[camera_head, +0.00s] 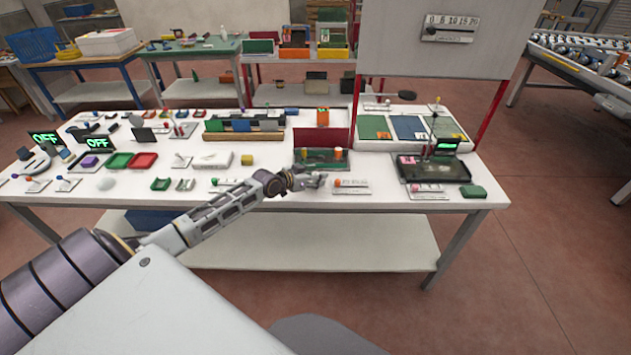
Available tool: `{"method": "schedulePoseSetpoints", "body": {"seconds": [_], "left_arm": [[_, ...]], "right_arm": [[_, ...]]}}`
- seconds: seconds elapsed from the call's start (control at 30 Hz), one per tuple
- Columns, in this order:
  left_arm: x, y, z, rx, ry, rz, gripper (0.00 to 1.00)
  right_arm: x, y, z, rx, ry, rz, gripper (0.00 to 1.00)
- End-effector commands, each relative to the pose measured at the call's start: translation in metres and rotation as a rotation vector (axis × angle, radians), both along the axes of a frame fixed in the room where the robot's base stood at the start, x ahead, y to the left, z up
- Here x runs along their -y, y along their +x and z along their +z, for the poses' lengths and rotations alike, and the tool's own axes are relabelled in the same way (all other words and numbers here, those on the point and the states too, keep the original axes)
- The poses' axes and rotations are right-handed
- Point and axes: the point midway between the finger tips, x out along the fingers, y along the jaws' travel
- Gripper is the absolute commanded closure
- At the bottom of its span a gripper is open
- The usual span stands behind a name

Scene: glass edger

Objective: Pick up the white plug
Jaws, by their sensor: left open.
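My left gripper (318,181) is over the front part of the white table (300,224), at the end of my arm that reaches in from the left. It is open, and I see nothing held in it. I cannot tell for sure which item is the white plug. A small white rounded piece (107,183) lies at the front left of the table, well left of the gripper. A white block (212,160) lies nearer the middle, behind my forearm. My right gripper is not in view.
A dark green tray (312,157) with orange and yellow pieces stands just behind the gripper. Right of it are a small lever plate (352,191) and a black tray (434,170). A big upright panel (430,75) rises above the table's right part.

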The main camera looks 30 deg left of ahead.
Motion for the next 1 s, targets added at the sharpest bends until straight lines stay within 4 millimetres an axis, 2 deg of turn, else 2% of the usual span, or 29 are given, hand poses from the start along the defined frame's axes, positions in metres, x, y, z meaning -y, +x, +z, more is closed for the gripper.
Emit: {"method": "schedulePoseSetpoints", "body": {"seconds": [0.6,1.0], "left_arm": [[0.0011,0.0034,-0.0022,-0.001,0.000,0.000,0.53],[0.0011,0.0034,-0.0022,-0.001,0.000,0.000,1.00]], "right_arm": [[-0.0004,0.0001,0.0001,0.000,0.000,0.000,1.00],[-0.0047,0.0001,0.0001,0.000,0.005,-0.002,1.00]]}}
